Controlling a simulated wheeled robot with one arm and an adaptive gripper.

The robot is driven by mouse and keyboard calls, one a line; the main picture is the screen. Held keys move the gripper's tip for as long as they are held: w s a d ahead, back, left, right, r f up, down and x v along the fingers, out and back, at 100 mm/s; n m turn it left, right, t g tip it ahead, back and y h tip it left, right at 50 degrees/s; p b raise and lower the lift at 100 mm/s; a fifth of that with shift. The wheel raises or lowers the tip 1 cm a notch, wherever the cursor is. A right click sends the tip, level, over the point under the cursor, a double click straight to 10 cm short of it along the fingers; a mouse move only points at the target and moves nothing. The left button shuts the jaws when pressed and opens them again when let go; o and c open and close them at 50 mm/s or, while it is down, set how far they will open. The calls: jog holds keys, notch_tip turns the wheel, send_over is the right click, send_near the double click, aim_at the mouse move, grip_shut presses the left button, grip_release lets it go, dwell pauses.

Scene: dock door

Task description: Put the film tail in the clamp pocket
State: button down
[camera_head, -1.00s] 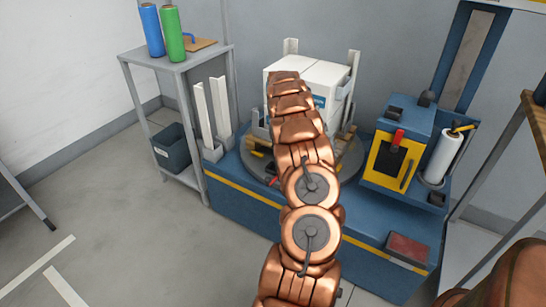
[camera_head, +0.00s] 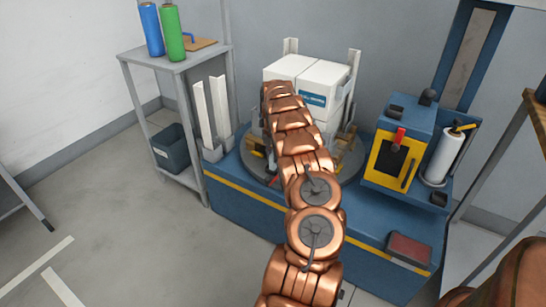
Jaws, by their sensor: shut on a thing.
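White boxes (camera_head: 322,92) with a blue label stand stacked on a round turntable (camera_head: 350,165) of the blue machine. My copper arm reaches up across the front of the boxes and covers much of the turntable. My gripper does not show; it is hidden beyond the arm. I cannot make out the film tail or the clamp pocket. A white film roll (camera_head: 446,155) stands upright at the right of the machine, beside a blue unit with a yellow-framed front (camera_head: 388,163) and a red part on it.
A grey shelf (camera_head: 178,62) at the left carries a blue roll (camera_head: 151,29) and a green roll (camera_head: 173,32), with a dark bin (camera_head: 173,147) below. White corner posts (camera_head: 210,115) stand beside the turntable. A dark red pad (camera_head: 409,248) lies front right.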

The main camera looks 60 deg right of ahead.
jog(key=shift+f, duration=0.1)
jog(key=c, duration=1)
grip_release()
